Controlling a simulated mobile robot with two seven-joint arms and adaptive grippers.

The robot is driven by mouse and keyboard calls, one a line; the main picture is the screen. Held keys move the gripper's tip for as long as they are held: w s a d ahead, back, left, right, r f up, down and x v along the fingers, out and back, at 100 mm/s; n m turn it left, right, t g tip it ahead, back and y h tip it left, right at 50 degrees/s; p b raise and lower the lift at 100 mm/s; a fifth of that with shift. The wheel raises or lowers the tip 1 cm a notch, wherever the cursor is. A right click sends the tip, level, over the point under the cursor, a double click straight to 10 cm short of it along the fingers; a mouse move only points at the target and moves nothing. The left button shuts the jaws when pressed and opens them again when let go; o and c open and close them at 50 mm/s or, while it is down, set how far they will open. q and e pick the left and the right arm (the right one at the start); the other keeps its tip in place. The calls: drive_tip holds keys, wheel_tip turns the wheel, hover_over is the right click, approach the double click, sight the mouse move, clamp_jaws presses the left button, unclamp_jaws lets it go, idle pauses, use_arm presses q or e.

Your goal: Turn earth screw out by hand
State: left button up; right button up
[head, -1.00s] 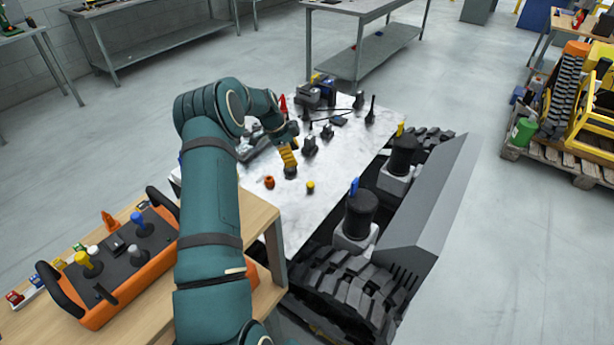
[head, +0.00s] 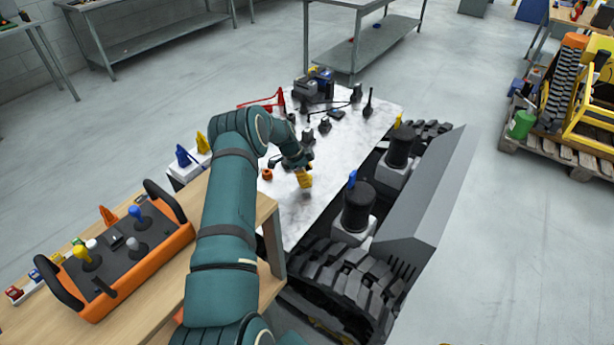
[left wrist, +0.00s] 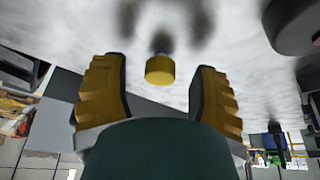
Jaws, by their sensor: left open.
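A short yellow cylindrical screw head (left wrist: 160,70), which I take for the earth screw, shows in the left wrist view, in line with the gap between my fingers. My left gripper (head: 304,181) is open, with its yellow fingers low over the pale marbled tabletop (head: 330,162). In the left wrist view one finger stands on each side of the screw head, and I cannot tell how far beyond the tips it lies. In the head view my gripper hides the screw head. My right gripper is not in view.
An orange knob (head: 267,174) lies left of my gripper. Several dark fittings and a red item (head: 264,103) stand further back on the tabletop. A tracked carrier (head: 345,285) with dark posts borders its right side. An orange control box (head: 150,262) sits on the wooden bench.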

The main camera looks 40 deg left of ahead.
use_arm(q)
drive_tip(key=shift+d+f, duration=0.1)
clamp_jaws()
idle(0.4)
